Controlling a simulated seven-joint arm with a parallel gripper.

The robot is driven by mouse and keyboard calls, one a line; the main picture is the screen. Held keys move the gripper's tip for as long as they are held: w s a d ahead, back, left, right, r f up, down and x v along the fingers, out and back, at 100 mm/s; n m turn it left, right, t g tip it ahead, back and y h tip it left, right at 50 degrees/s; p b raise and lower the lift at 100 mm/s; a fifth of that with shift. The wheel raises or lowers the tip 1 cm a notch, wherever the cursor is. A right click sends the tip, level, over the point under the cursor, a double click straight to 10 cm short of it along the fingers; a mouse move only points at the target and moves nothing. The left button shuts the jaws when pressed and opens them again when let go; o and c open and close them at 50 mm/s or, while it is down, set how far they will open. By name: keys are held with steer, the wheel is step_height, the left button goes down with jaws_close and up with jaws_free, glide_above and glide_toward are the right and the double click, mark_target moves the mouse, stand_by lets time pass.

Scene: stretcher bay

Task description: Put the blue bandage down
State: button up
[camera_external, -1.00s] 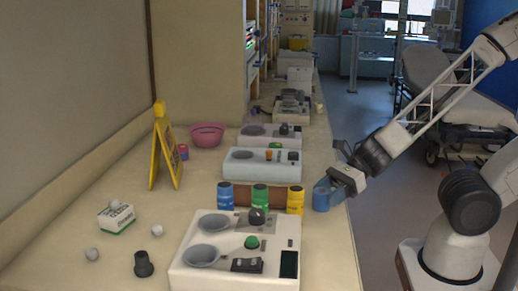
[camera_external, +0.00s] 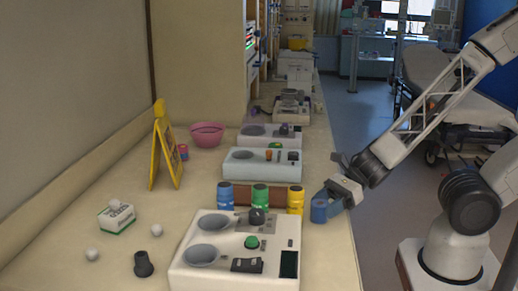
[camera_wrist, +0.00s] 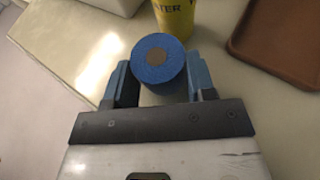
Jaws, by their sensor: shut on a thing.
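The blue bandage (camera_external: 319,210) is a short blue roll at the counter's right edge, just right of the yellow can. In the wrist view its round end (camera_wrist: 158,58) with a brown core faces the camera. My gripper (camera_external: 330,197) is shut on it, with one finger on each side of the roll. In the wrist view the fingers (camera_wrist: 160,80) flank the roll left and right. The bandage is at or just above the counter top; I cannot tell whether it touches.
Blue (camera_external: 226,196), green (camera_external: 260,198) and yellow (camera_external: 295,200) cans stand in a row left of the bandage, by a brown tray (camera_wrist: 285,45). A white device with grey dishes (camera_external: 190,275) is in front.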

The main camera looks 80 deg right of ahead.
steer(key=shift+f, duration=0.1)
steer(key=o, duration=0.9)
steer(key=shift+v, duration=6)
steer(key=shift+d, duration=0.1)
